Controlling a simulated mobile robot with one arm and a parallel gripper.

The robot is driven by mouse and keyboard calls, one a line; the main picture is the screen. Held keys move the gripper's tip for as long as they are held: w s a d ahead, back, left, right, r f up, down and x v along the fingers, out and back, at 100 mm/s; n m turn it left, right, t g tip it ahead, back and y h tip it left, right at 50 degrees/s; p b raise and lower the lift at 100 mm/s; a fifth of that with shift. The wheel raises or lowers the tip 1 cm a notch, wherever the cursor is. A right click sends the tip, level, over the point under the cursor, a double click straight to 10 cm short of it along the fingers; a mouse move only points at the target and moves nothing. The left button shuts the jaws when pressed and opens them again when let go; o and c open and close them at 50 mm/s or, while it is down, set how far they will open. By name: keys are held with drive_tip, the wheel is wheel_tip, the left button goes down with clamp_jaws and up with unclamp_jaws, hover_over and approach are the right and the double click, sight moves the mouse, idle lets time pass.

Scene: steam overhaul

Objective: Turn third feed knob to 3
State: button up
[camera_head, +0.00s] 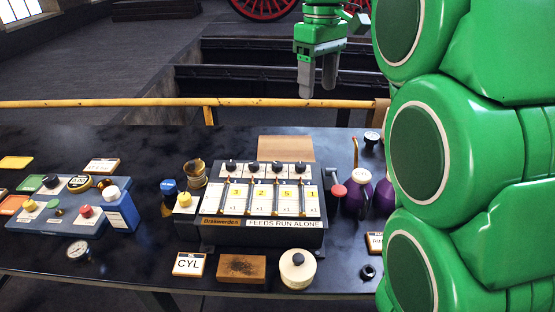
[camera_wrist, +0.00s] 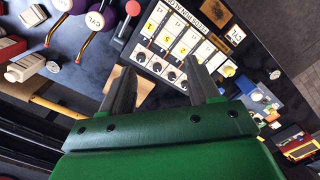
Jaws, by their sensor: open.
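The feed panel (camera_head: 262,238) is a dark box on the black bench, labelled "FEEDS RUN ALONE". It has a row of black knobs along its back edge, above white strips with yellow number cards. The third feed knob (camera_head: 275,168), counted from the left, stands in this row; it also shows in the wrist view (camera_wrist: 157,67). The small digits and the knob's setting are not clear to me. My gripper (camera_head: 318,82) is open and empty, high beyond the bench's back edge, apart from the panel. In the wrist view its fingers (camera_wrist: 161,80) point toward the knob row.
A yellow rail (camera_head: 140,102) runs along the bench's back. A red-topped lever (camera_head: 338,190) and purple bottles (camera_head: 355,195) stand right of the panel, a brass cup (camera_head: 194,173) left. A blue-grey control box (camera_head: 68,217) sits further left. My green arm hides the right side.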

sight(277, 164)
drive_tip(key=shift+w+a+f+n, duration=2.3)
drive_tip(key=shift+w+a, duration=1.85)
drive_tip(key=shift+w, duration=2.3)
drive_tip(key=shift+t, duration=0.3)
wheel_tip(277, 164, down, 26)
drive_tip(key=shift+f, duration=0.1)
drive_tip(key=c, duration=1)
drive_tip(key=shift+c, duration=0.2)
